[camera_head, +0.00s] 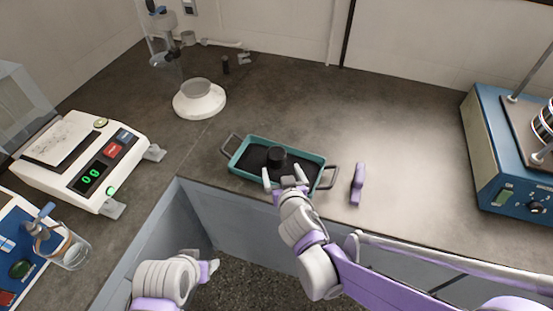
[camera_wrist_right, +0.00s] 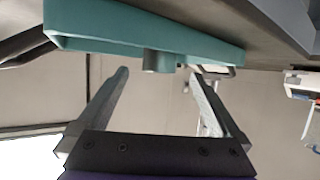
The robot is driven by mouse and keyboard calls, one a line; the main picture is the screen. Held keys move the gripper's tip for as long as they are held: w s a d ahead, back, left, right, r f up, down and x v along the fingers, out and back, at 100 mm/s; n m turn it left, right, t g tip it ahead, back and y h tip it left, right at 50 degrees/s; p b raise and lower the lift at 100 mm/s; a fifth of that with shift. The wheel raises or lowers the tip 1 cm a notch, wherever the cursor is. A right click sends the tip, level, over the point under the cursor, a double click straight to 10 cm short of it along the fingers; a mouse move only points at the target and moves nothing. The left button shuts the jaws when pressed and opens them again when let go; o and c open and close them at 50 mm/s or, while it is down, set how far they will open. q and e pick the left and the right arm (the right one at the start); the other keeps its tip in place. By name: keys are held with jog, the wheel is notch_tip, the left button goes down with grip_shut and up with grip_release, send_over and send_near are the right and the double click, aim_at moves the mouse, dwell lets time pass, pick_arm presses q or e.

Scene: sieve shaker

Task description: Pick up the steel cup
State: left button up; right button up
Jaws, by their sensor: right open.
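In the right wrist view the cup (camera_wrist_right: 158,61) shows only in part, past the rim of the teal tray (camera_wrist_right: 150,25). My right gripper (camera_head: 284,179) is open and empty at the tray's near side, just in front of the cup. In the wrist view its fingers (camera_wrist_right: 160,73) are spread, with the cup in line between the tips; contact is not visible. My left gripper (camera_head: 209,269) is low at the bottom, away from the counter objects; its jaws are unclear.
The tray has dark handles at both ends. A white round stand with a grey dish (camera_head: 199,98) is behind left. A balance (camera_head: 85,160) is at left and a blue shaker (camera_head: 500,150) at right.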

aim_at(278, 161)
jog(key=b+x, duration=0.1)
jog(key=x, duration=0.6)
jog(key=shift+w, duration=0.25)
jog(key=c, duration=1.5)
